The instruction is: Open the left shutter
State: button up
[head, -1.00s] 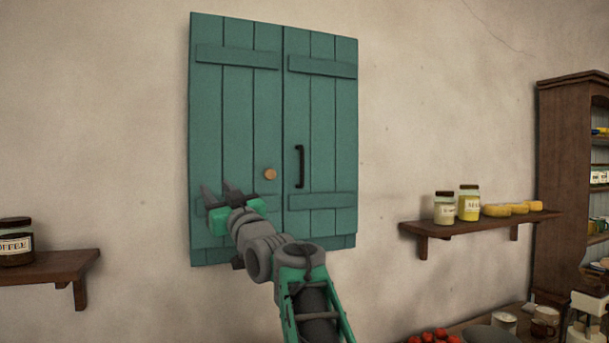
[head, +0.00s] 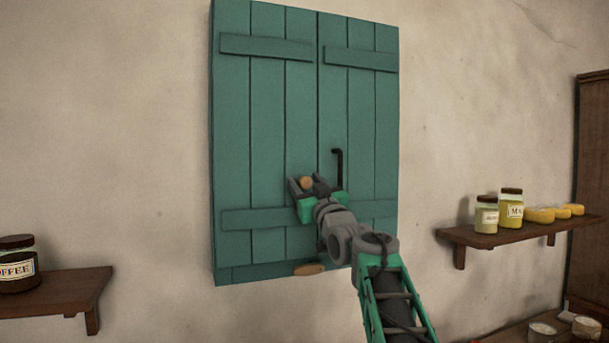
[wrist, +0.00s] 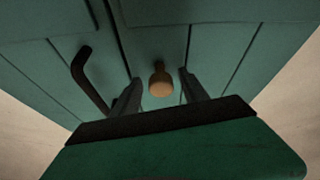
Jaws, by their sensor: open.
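The green left shutter (head: 265,120) hangs on the wall and is shut, flush beside the right shutter (head: 362,110). A round wooden knob (head: 306,182) sits low on the left shutter near the middle seam; it also shows in the wrist view (wrist: 161,84). My gripper (head: 307,186) is open at the knob. In the wrist view the knob appears between my two fingers (wrist: 161,76), with a gap on each side. I cannot tell how deep the fingers reach around it.
A black bar handle (head: 338,168) on the right shutter is close beside my gripper. A small wooden piece (head: 309,269) sits at the shutters' bottom edge. Wall shelves with jars stand at left (head: 60,290) and right (head: 470,238). The wall beside the left shutter is clear.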

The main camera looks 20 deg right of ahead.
jog(key=shift+w, duration=0.15)
grip_shut()
dwell(0.5)
jog(key=shift+a, duration=0.1)
dwell(0.8)
